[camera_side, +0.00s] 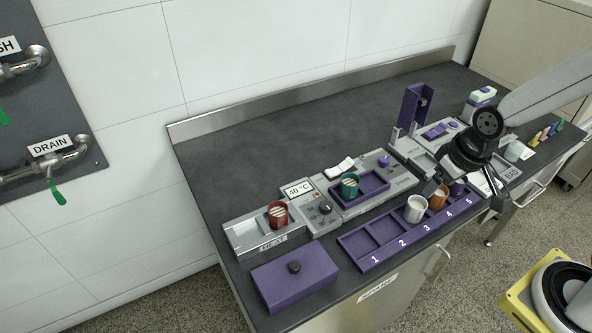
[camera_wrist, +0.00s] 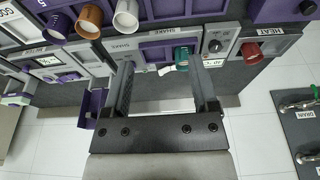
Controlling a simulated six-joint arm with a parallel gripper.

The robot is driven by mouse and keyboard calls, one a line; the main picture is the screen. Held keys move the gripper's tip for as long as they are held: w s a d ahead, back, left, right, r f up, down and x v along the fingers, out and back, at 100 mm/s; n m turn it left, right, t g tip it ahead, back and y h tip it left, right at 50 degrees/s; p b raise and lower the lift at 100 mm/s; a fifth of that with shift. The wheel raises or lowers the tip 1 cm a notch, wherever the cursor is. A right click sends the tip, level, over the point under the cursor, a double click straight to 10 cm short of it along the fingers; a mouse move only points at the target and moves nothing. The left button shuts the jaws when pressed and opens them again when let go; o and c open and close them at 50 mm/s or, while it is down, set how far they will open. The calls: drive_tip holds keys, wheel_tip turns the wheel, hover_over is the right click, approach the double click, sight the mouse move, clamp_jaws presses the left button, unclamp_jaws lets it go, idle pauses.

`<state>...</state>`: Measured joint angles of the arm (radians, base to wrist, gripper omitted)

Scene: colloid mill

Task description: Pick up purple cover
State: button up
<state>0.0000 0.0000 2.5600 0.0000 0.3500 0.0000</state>
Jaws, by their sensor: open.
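The purple cover (camera_side: 294,280) is a flat box shape with a black knob on top. It sits at the front left of the dark bench, before the HEAT block. In the wrist view, part of the cover (camera_wrist: 275,12) shows at the top right edge, with its knob. My gripper (camera_side: 434,186) is above the bench on the right, near the numbered rack and well away from the cover. In the wrist view my gripper (camera_wrist: 162,66) has its two fingers wide apart with nothing between them.
A purple rack (camera_side: 352,247) numbered 1 to 5 holds white, orange and purple cups. A red cup (camera_side: 278,215) stands on the HEAT block, a green cup (camera_side: 349,186) on the SHAKE unit. An upright purple panel (camera_side: 413,106) stands behind. Small coloured items lie far right.

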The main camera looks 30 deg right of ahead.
drive_tip(key=m+g+y, duration=0.2)
drive_tip(key=m+y, duration=0.1)
drive_tip(key=m, duration=1.7)
approach(294, 265)
drive_tip(key=f, duration=0.1)
drive_tip(key=shift+a, duration=0.25)
drive_tip(key=shift+f, duration=0.15)
drive_tip(key=shift+x, duration=1.2)
drive_tip(key=shift+f, duration=0.1)
